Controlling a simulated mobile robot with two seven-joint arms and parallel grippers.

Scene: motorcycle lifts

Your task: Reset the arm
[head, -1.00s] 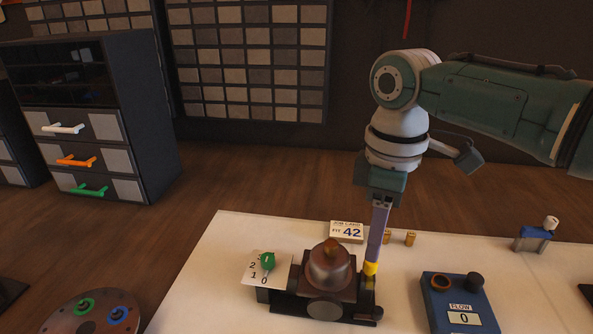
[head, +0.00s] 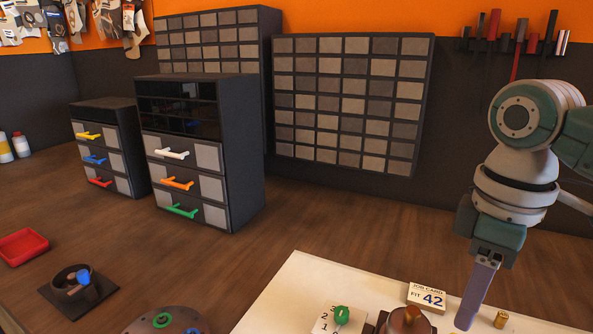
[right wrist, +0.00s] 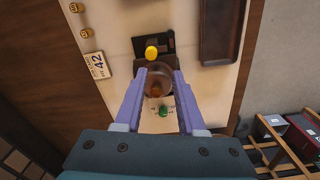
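My right gripper (head: 465,322) points down over the white mat, its lilac fingers seen edge-on in the head view. In the right wrist view its two fingers (right wrist: 159,76) stand apart with nothing held between them. A metal fixture with a rounded dome (right wrist: 158,84) shows below and between the fingers. A yellow knob (right wrist: 151,53) shows just beyond the fingertips, apart from them. In the head view only the fixture's brownish top (head: 405,321) shows at the bottom edge, left of the gripper. My left gripper is in neither view.
A job card reading 42 (head: 427,297) and a brass piece (head: 501,319) lie near the gripper. A green knob (head: 341,314) sits on a numbered plate. Drawer cabinets (head: 245,160), a red tray (head: 23,247) and a dark round holder (head: 78,290) stand left.

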